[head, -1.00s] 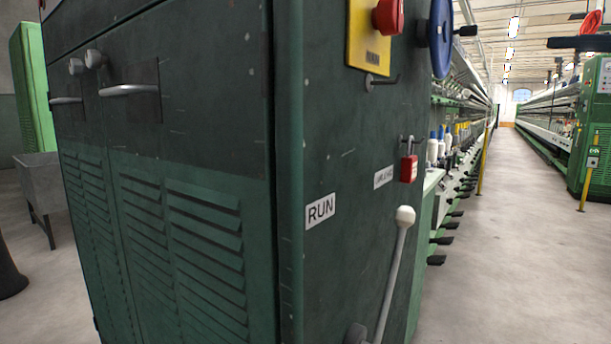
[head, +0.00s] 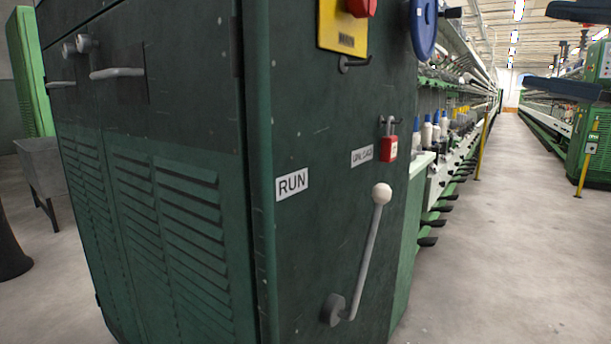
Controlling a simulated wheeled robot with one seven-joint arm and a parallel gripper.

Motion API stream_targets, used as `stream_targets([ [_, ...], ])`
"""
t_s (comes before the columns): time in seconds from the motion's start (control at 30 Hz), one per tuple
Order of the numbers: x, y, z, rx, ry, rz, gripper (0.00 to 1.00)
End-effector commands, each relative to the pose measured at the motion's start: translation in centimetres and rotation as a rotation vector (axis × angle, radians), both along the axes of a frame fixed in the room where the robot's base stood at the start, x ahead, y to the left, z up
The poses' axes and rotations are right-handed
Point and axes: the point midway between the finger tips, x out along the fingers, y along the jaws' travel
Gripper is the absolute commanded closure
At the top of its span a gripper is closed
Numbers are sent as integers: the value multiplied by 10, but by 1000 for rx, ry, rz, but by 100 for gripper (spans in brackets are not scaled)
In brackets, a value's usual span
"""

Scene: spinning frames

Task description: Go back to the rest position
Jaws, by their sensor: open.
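My gripper (head: 562,50) shows at the upper right edge as two dark blue fingers that reach in from the right, one above the other, with a wide gap between them. It is open and nothing shows between the fingers. The rest of my arm is out of the picture. The lever (head: 366,255) with a white ball knob is on the end face of the green machine cabinet (head: 190,100), tilted up and to the right. My gripper is apart from the lever and the cabinet.
A red padlock (head: 388,149), a RUN label (head: 292,184) and a blue handwheel (head: 423,28) are on the cabinet. The aisle floor (head: 510,230) is clear. A yellow post (head: 586,160) and another green machine (head: 597,120) stand at right. A grey bin (head: 42,165) stands left.

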Motion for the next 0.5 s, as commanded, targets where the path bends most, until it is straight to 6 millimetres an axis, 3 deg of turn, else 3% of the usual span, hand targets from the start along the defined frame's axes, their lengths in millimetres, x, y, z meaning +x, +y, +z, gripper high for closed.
stream_targets([
  [0.17, 17, 0, -49, 163, 116, -52, 24],
  [0.33, 29, 2, -118, 376, 266, -135, 24],
  [0.5, 27, 7, -190, 573, 405, -227, 24],
])
